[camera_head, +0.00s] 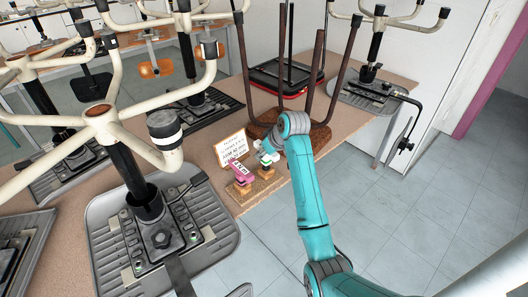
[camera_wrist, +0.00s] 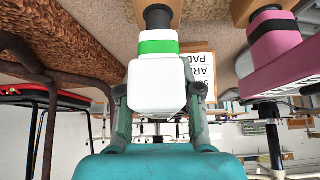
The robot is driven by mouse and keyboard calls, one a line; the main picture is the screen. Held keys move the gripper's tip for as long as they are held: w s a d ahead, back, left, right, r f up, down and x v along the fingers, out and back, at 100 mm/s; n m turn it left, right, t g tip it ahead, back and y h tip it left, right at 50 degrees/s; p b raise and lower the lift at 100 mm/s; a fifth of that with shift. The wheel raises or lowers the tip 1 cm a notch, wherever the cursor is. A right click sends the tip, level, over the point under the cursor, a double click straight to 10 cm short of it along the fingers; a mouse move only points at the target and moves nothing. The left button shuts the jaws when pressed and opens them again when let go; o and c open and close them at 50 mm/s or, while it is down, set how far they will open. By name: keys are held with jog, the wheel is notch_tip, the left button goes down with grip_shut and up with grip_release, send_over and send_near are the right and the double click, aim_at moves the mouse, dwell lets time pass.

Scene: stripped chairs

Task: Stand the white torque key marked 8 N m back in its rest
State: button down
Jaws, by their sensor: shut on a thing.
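The white torque key (camera_wrist: 155,88) is upright between my gripper's two fingers (camera_wrist: 157,92) in the wrist view, which is upside down. It has a white block body, a green band and a dark stem. Its stem meets or overlaps a wooden rest (camera_wrist: 178,8); I cannot tell whether it is fully seated. In the head view the white key (camera_head: 271,154) is partly hidden by my gripper (camera_head: 268,149), above the wooden rest (camera_head: 262,188) at the bench edge. Its 8 N m marking is not readable.
A pink key (camera_head: 240,172) stands close beside the white one. A small printed sign (camera_head: 231,149) stands behind them. Upturned chair frames on grey bases and a dark-legged stool (camera_head: 320,136) crowd the bench. The tiled floor (camera_head: 385,215) in front is clear.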

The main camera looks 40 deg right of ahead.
jog(key=shift+f, duration=0.85)
jog(key=c, duration=0.7)
grip_release()
jog(key=v, duration=1.2)
jog(key=shift+f, duration=0.1)
